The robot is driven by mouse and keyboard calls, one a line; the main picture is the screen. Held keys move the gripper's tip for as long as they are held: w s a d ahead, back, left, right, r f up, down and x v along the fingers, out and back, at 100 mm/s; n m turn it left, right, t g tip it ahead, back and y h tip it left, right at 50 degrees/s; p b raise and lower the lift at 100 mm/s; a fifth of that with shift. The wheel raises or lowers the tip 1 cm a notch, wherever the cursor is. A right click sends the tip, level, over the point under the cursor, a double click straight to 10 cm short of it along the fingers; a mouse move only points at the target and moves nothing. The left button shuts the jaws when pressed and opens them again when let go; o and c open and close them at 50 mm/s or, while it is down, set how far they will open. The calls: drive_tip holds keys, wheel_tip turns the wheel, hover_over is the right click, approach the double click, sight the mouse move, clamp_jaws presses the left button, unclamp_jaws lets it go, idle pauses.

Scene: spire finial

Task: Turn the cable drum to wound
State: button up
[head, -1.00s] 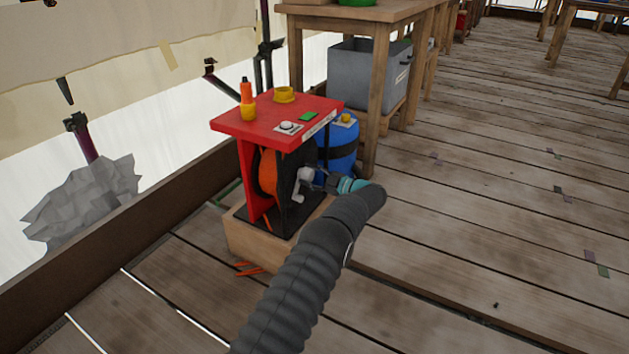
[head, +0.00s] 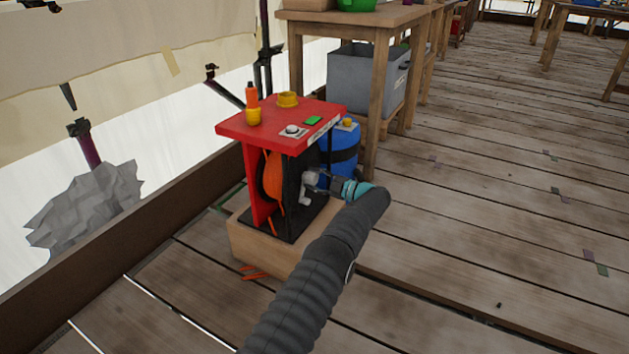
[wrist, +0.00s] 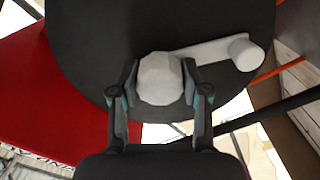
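The cable drum (head: 273,176) is orange and sits in a red-topped stand with a black side plate. A pale grey crank (head: 306,199) is on the right side of the stand. In the wrist view the crank has a faceted knob (wrist: 160,80) and an arm running right to a round end (wrist: 246,53), against a black disc (wrist: 90,45). My gripper (wrist: 160,92) has one finger on each side of the faceted knob, both seeming to touch it. In the head view my gripper (head: 317,181) is at the crank. The drum's far side is hidden.
The red top (head: 270,128) holds an orange-and-yellow item, a yellow ring and a green patch. A blue cylinder (head: 337,165) stands close behind. A wooden table (head: 345,17) and grey bin (head: 355,82) are further back. Plank floor on the right is clear.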

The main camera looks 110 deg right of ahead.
drive_tip(key=o, duration=0.4)
drive_tip(key=shift+w+d, duration=0.1)
drive_tip(key=shift+w, duration=0.2)
drive_tip(key=shift+s, duration=0.15)
